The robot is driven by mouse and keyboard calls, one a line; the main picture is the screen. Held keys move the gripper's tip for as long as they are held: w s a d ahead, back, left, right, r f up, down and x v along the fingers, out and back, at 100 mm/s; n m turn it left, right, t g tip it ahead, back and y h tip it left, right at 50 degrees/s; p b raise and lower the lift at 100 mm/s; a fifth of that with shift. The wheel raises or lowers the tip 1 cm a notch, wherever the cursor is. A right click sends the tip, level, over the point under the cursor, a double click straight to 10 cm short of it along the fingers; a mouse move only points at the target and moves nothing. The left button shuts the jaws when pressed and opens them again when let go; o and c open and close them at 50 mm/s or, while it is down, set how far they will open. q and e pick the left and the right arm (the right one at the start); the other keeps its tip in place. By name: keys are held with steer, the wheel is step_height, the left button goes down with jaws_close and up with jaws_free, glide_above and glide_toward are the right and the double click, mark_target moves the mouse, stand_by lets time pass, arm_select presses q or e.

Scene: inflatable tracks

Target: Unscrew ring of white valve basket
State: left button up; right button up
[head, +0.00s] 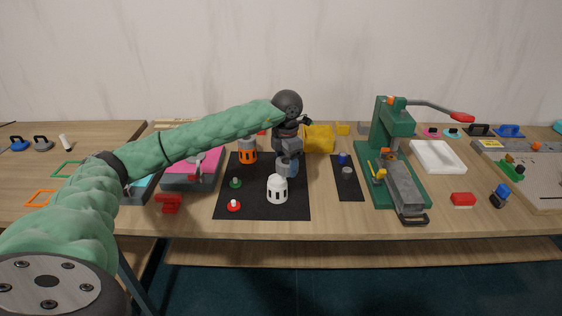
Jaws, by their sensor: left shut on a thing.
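The white valve basket (277,190) stands upright on the black mat (262,209), with dark slots in its side. My left gripper (288,161) points down just behind and above it. It is shut on a grey ring-like piece (288,168), which the fingers partly hide. I cannot tell whether this piece touches the white basket or is clear of it. An orange valve basket (247,155) with a grey top stands on the mat to the left. My right gripper is not in view.
A yellow bin (319,138) stands behind. A green press (392,135) stands at the right, beyond a small dark mat (348,189). The mat's front right is clear.

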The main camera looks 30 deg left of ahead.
arm_select(q)
steer(key=b, duration=0.1)
glide_above(326, 213)
steer(key=shift+w, duration=0.1)
stand_by(1.6)
steer(key=shift+f, duration=0.15)
steer(key=shift+f+b, duration=4.75)
steer(key=shift+f, duration=1.5)
steer(key=o, duration=1)
steer(key=shift+o, duration=0.2)
steer(key=shift+r, duration=0.15)
step_height(326, 213, up, 9)
steer(key=p, duration=0.3)
